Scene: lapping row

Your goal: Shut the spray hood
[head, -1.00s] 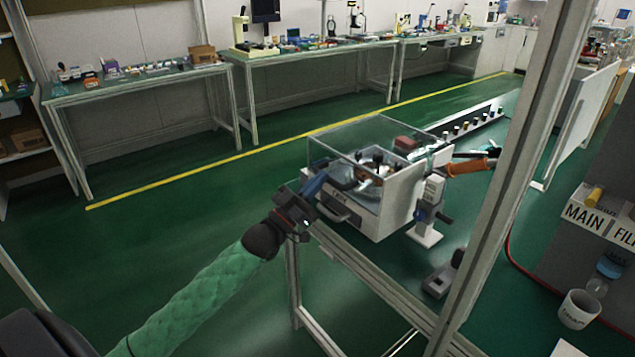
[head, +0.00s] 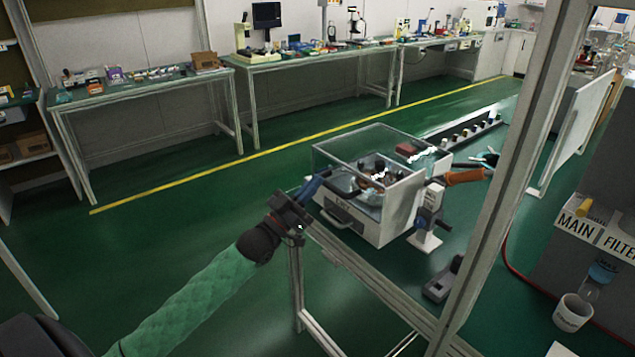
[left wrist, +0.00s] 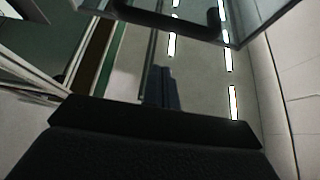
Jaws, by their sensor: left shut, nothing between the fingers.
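The spray hood (head: 345,155) is a clear box-like cover on a white machine (head: 372,225) in the middle of the head view. I cannot tell whether its lower edge rests fully on the base. My left gripper (head: 311,188) is at the hood's left front corner, its blue fingers shut and empty. Whether they touch the hood is unclear. In the left wrist view the shut blue fingers (left wrist: 162,88) point towards a clear panel with a dark handle bar (left wrist: 165,20); a gap shows between fingertips and bar. My right gripper is not in view.
An orange grip (head: 465,177) sticks out right of the machine. A grey frame post (head: 510,170) stands close on the right. A white mug (head: 573,312) is at lower right. Benches with equipment line the far wall (head: 150,75). Green floor lies open left of the machine.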

